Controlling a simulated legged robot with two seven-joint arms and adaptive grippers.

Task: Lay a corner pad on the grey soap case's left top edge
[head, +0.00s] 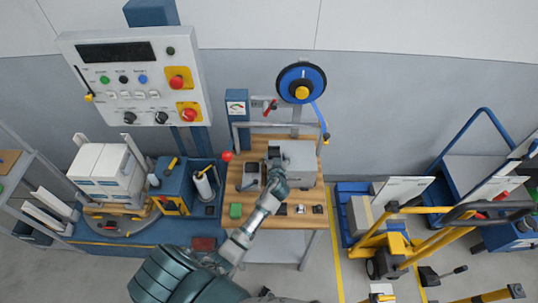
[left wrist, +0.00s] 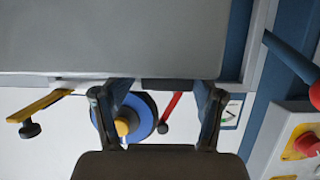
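The grey soap case (head: 301,160) stands at the back right of the wooden workbench. It fills the upper part of the left wrist view (left wrist: 110,35). Small dark pieces (head: 300,209) lie at the bench front. My right gripper is not in view.
A blue reel (head: 301,83) hangs above the case. A control panel (head: 135,80) rises at left. Yellow-framed trolleys (head: 400,235) stand at right.

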